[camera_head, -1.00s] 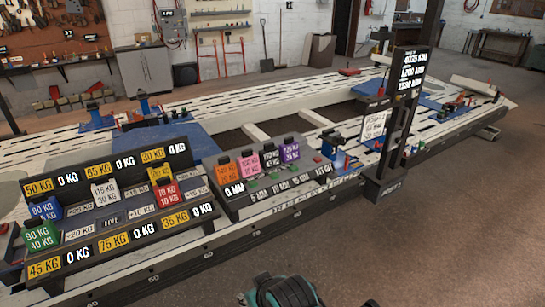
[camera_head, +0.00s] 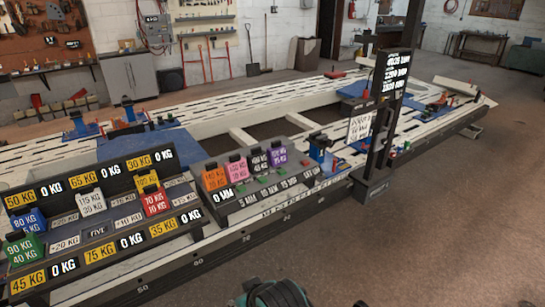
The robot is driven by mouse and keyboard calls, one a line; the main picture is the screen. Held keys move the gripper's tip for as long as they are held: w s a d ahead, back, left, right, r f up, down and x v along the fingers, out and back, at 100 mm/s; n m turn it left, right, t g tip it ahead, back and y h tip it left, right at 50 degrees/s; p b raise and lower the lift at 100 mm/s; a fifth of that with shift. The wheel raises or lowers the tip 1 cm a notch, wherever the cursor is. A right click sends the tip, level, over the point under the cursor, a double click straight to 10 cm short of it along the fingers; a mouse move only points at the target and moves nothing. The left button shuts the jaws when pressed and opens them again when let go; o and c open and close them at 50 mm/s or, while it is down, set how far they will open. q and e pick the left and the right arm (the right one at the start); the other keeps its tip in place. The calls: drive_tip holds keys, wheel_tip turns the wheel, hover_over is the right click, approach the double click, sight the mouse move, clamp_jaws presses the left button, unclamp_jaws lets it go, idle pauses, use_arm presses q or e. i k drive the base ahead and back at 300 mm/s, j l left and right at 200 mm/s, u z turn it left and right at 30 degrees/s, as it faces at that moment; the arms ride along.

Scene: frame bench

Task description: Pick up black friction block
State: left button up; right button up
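The black friction block (camera_head: 257,160) stands upright in the small dark rack on the bench. It is between the pink block (camera_head: 236,167) and the purple block (camera_head: 277,157), with the orange block (camera_head: 214,178) further left. White lettering shows on its face, too small to read surely.
A larger dark rack (camera_head: 97,249) at the left holds white, red, yellow, blue and green blocks. A dark display post (camera_head: 378,140) stands right of the small rack. The long slotted bench (camera_head: 285,222) stretches behind. Open floor (camera_head: 450,230) lies at the right.

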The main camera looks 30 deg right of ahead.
sight(257, 161)
drive_tip(key=i+l+z, duration=0.35)
drive_tip(key=i+l, duration=2.15)
